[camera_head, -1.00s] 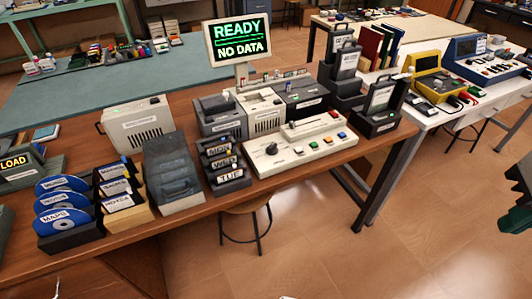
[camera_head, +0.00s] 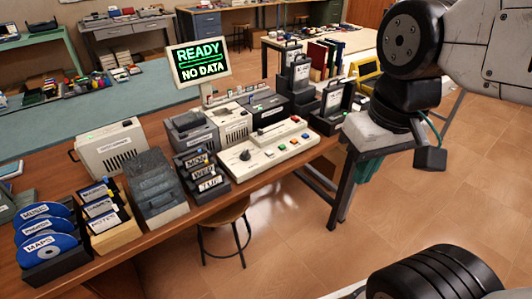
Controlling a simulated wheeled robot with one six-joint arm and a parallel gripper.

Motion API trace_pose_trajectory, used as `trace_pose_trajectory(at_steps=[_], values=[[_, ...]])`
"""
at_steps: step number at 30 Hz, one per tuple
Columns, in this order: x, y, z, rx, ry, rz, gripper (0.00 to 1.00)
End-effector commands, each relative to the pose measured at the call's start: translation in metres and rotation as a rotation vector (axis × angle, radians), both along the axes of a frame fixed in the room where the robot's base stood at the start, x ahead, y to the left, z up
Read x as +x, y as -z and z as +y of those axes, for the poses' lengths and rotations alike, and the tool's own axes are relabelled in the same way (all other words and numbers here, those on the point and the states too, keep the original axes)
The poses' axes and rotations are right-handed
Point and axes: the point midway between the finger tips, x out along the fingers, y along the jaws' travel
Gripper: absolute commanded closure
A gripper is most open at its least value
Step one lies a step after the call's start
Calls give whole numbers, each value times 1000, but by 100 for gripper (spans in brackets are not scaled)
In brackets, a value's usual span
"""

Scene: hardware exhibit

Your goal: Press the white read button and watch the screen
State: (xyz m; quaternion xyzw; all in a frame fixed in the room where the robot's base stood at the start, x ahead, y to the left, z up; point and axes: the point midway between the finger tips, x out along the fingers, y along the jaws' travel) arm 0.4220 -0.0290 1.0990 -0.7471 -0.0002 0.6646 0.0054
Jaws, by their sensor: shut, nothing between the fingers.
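The screen (camera_head: 201,62) stands upright at the back of the wooden table and reads "READY" and "NO DATA" in green. The cream console (camera_head: 262,166) lies in front of it, with a black knob (camera_head: 245,155) on the left and a row of small coloured buttons (camera_head: 283,147) on the right. I cannot single out the white read button or read its label. My arm fills the upper right, and its dark end with my gripper (camera_head: 428,158) is right of the console, well apart from it. The fingers are not clear, and nothing shows held.
Blue labelled discs (camera_head: 48,246), a tan card rack (camera_head: 115,236), a grey case (camera_head: 156,190) and day-labelled cartridges (camera_head: 205,176) stand left of the console. Dark cases (camera_head: 331,101) stand right of it. A stool (camera_head: 226,215) is under the front edge. Open floor lies at front right.

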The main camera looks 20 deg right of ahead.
Motion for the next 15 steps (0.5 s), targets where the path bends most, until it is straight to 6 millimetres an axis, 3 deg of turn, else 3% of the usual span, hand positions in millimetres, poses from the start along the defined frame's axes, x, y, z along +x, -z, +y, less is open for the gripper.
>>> trace_pose_trajectory(at_steps=[4, 7, 12, 15], values=[[25, 2, 21, 114, 61, 0, 100], [62, 4, 47, 272, 167, -5, 100], [152, 11, 82, 576, 477, -18, 100], [210, 21, 88, 727, 706, -25, 100]])
